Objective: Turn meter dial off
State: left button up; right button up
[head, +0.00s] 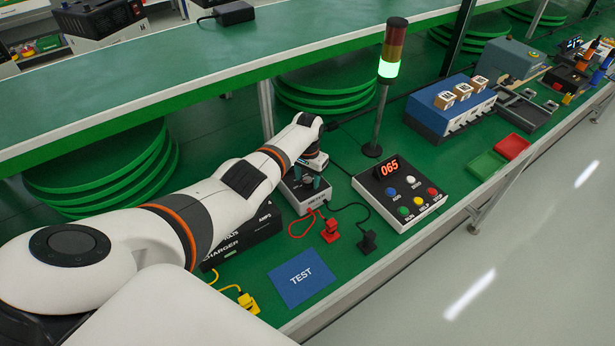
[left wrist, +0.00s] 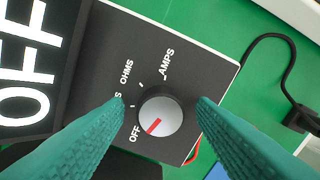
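The meter (head: 303,200) is a small dark-topped box on the green bench in the head view, partly hidden by my left arm. In the left wrist view its round grey dial (left wrist: 168,113) has a red pointer mark aimed down-left, close to the OFF label. OHMS and AMPS labels sit above it; another label is partly covered. The meter's screen (left wrist: 62,60) reads OFF in large white letters. My left gripper (left wrist: 159,101) is open, with one teal finger on each side of the dial and visible gaps between. My right gripper is not in view.
A charger box (head: 240,238) stands left of the meter. Red and black leads run to plugs (head: 330,231) in front. A button box (head: 399,190) reading 065 and a signal tower (head: 389,68) lit green stand to the right. A blue TEST mat (head: 301,279) lies near the edge.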

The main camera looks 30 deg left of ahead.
aim_at(307, 180)
pick_arm(q)
jog(key=shift+r, duration=0.1)
jog(key=shift+r, duration=0.3)
notch_tip(307, 180, up, 11)
dwell(0.4)
dwell(0.5)
